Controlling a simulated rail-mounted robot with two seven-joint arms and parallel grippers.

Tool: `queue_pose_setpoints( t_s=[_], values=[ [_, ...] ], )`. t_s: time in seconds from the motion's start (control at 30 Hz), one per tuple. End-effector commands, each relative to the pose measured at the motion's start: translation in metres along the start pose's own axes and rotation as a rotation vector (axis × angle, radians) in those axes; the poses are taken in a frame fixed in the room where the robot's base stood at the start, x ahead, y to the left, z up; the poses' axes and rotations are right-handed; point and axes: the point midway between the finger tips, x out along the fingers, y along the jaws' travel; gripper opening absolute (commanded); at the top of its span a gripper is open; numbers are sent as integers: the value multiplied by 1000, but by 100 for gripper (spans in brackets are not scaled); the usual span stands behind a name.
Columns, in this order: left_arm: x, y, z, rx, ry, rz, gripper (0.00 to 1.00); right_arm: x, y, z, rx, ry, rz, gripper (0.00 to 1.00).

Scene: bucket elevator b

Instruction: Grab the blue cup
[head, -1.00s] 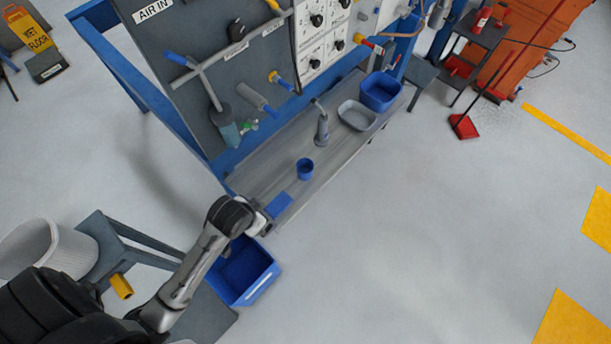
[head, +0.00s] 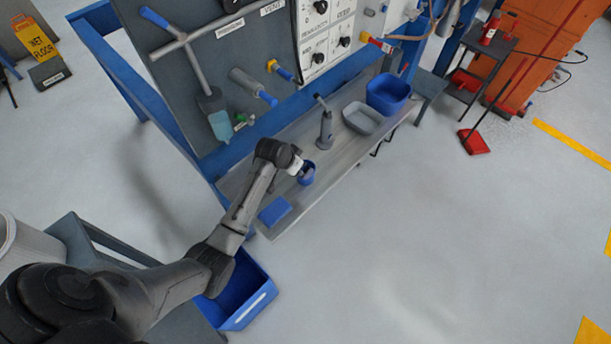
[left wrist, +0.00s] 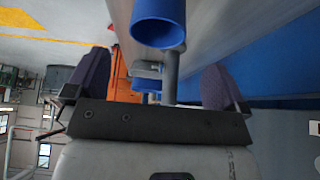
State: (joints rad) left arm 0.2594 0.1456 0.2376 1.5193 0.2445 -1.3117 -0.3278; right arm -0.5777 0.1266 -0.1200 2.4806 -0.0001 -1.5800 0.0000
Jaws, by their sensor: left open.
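The blue cup (head: 308,176) stands on the grey metal shelf (head: 240,186) below the panel. In the head view my left gripper (head: 300,169) is right at the cup and partly covers it. In the left wrist view the cup (left wrist: 158,24) shows at the top, between the lines of the two dark fingers. There my left gripper (left wrist: 156,68) is open, with a finger on each side and nothing clasped. Whether a finger touches the cup cannot be told. My right gripper is not in view.
A flat blue block (head: 274,211) lies on the shelf's near end. A grey spouted can (head: 325,130), a grey tray (head: 362,118) and a blue bin (head: 388,95) stand further along. A blue crate (head: 262,306) is below left.

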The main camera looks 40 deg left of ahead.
Motion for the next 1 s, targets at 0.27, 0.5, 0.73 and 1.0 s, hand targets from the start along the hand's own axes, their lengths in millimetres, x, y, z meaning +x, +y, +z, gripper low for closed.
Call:
queue_pose_setpoints(
  t_s=[0.27, 0.5, 0.73, 1.0],
  values=[
    [25, 0, 0, 0, 0, -1, 100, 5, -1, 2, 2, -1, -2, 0],
    [44, 2, 0, -2, -1, 1, 100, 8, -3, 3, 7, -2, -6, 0],
    [71, 3, 0, -1, 0, -1, 100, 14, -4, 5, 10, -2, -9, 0],
    [78, 3, 0, 0, 1, -2, 100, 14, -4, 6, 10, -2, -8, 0]
  ],
)
